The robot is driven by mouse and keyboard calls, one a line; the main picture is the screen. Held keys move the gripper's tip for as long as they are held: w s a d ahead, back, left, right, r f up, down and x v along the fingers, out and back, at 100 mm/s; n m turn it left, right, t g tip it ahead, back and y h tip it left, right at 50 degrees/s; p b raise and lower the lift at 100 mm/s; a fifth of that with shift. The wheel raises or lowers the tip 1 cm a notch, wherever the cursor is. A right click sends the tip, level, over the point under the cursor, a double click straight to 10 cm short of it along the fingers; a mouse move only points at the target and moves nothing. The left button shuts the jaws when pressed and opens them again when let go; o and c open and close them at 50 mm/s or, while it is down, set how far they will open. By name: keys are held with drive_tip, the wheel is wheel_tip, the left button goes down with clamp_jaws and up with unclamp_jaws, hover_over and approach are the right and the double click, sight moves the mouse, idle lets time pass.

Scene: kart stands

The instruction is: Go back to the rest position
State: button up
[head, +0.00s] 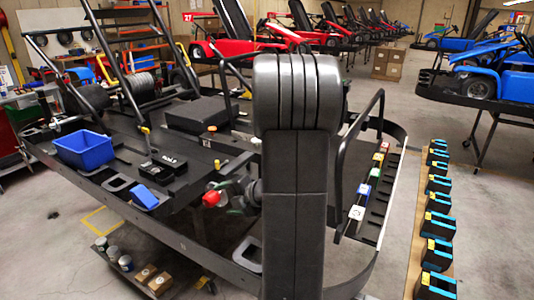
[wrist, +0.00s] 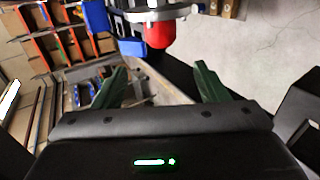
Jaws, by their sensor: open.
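My gripper (wrist: 160,72) is open in the wrist view, its two green fingers spread apart with nothing between them. A red rounded part (wrist: 160,35) under a silver ring lies beyond the fingertips, not gripped. In the head view, a red knob (head: 212,198) shows just left of my upright dark arm, with dark green bits beside it that look like my fingers. The arm hides most of the gripper there, so its exact gap to the knob cannot be told.
A kart frame on a stand (head: 120,205) fills the left, carrying a blue bin (head: 84,149) and a black box (head: 197,114). A rack (head: 385,205) with coloured labels is right of my arm. Blue-and-black items (head: 438,222) line a board. Grey floor (head: 495,230) is clear at far right.

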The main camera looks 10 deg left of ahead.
sight(203, 203)
drive_tip(key=x, duration=1.2)
drive_tip(key=shift+a+f, duration=0.2)
drive_tip(key=shift+a, duration=0.2)
drive_tip(key=shift+w+d+r, duration=0.15)
drive_tip(key=shift+d+r, duration=0.05)
drive_tip(key=shift+d, duration=0.15)
drive_tip(key=v, duration=1.3)
drive_tip(key=a+f, duration=0.6)
drive_tip(key=a, duration=0.6)
drive_tip(key=shift+w+a+f, duration=0.2)
drive_tip(key=shift+w+f, duration=0.2)
